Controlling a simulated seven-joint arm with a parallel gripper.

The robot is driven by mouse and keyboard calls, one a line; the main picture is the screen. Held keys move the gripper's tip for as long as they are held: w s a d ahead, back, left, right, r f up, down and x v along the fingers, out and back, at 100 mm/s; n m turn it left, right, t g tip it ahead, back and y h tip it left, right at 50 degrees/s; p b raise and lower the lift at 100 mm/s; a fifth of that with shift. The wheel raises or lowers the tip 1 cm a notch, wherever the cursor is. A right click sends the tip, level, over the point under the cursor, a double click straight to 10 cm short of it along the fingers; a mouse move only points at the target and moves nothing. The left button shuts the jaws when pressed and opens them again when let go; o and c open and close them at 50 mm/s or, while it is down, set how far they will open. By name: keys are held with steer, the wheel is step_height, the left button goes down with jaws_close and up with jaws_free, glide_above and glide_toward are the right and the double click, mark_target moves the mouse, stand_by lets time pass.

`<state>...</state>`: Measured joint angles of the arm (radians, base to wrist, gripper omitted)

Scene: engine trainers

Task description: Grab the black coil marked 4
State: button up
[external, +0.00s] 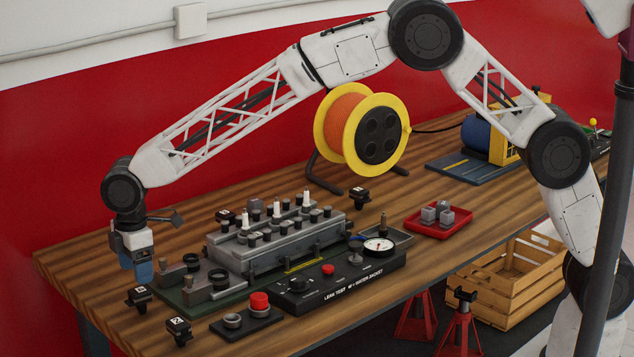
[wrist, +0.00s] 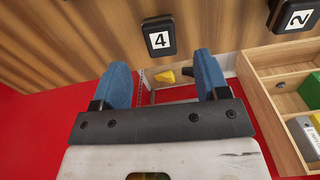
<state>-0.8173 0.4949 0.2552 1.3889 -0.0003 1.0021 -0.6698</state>
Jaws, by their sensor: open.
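The black coil marked 4 (wrist: 158,37) lies on the wooden table in the wrist view, its white label facing up. It is just beyond my gripper (wrist: 160,70), roughly centred between the two blue fingers, which are apart with nothing between them. In the external view my gripper (external: 142,276) points down at the table's left end. A small black coil (external: 138,298) sits close below it; its label is too small to read surely there. Another black coil, marked 2 (wrist: 292,14), is at the upper right of the wrist view.
A grey engine block (external: 280,240) with several coils and plugs stands right of my gripper. A leak test panel (external: 340,280) and a red button box (external: 247,318) lie nearer the front. A compartmented wooden tray (wrist: 262,105) is at the wrist view's right.

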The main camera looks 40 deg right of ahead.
mark_target(138, 290)
steer(key=shift+f, duration=1.25)
steer(key=shift+f, duration=2.6)
steer(key=c, duration=1.1)
steer(key=shift+r, duration=5)
